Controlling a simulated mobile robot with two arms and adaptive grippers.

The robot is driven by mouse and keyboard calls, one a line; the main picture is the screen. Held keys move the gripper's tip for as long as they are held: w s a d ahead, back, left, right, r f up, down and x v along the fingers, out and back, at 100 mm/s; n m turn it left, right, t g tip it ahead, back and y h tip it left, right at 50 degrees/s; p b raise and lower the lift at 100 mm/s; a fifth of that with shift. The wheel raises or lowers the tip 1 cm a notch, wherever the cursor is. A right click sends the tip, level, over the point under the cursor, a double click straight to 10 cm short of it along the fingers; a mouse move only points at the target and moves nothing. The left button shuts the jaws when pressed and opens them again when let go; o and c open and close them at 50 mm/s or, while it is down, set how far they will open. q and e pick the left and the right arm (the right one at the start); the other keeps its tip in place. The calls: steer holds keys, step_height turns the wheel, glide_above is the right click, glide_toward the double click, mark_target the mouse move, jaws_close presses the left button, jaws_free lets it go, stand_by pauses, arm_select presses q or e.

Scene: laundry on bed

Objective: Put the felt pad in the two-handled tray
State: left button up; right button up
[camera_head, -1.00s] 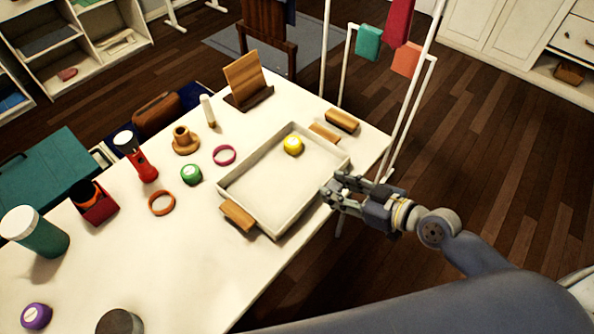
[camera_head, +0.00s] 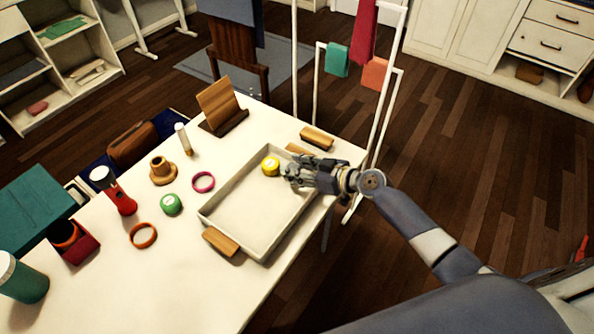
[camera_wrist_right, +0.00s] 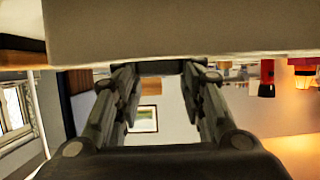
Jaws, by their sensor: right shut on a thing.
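The two-handled tray (camera_head: 255,207) is a shallow pale box on the white table, with wooden handles at its near and far ends. A yellow round item (camera_head: 271,166) is in its far part. My right gripper (camera_head: 290,172) is over the tray's right side, close to the yellow item. In the right wrist view its fingers are apart with a thin dark piece (camera_wrist_right: 160,67) between the tips, which I take as the felt pad, seen edge-on. The pad is too small to make out in the head view. My left gripper is not in view.
Left of the tray are a pink ring (camera_head: 203,182), a green round item (camera_head: 171,204), an orange ring (camera_head: 143,235) and a red flashlight (camera_head: 119,197). A wooden stand (camera_head: 222,108) is at the back. A drying rack (camera_head: 379,130) stands beyond the table's right edge.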

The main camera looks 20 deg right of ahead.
steer(key=shift+f, duration=0.7)
steer(key=shift+f, duration=0.15)
steer(key=o, duration=0.5)
